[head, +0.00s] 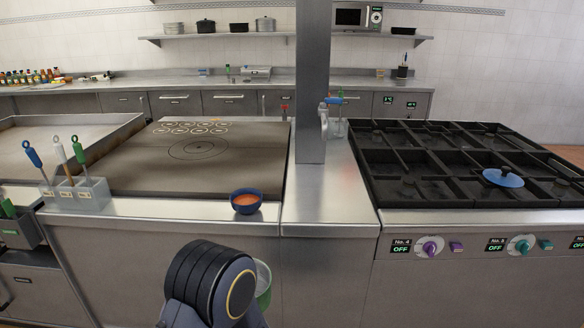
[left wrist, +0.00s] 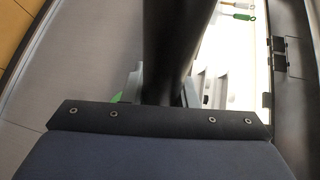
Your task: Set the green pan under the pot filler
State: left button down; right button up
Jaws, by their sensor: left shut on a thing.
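The green pan (head: 265,298) shows only in part in the head view, behind my arm at the bottom, in front of the counter and below its top. A sliver of green (left wrist: 117,97) shows in the left wrist view. My left gripper (left wrist: 163,92) is shut on the pan's dark handle (left wrist: 178,45), which runs up through the wrist view. The gripper's fingers are hidden in the head view. The pot filler appears to be the silver tap (head: 323,120) on the steel column, above the narrow counter strip. My right gripper is in neither view.
A blue bowl (head: 246,201) with orange contents stands at the counter's front edge. The steel column (head: 312,80) rises right of the flat griddle (head: 200,160). A black-grated stove (head: 440,165) with a blue lid (head: 503,178) is at right. The narrow steel strip (head: 325,205) is clear at its front.

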pick_arm(q)
jog(key=shift+r, duration=0.2)
jog(key=shift+r+p, duration=0.65)
jog(key=shift+r, duration=1.25)
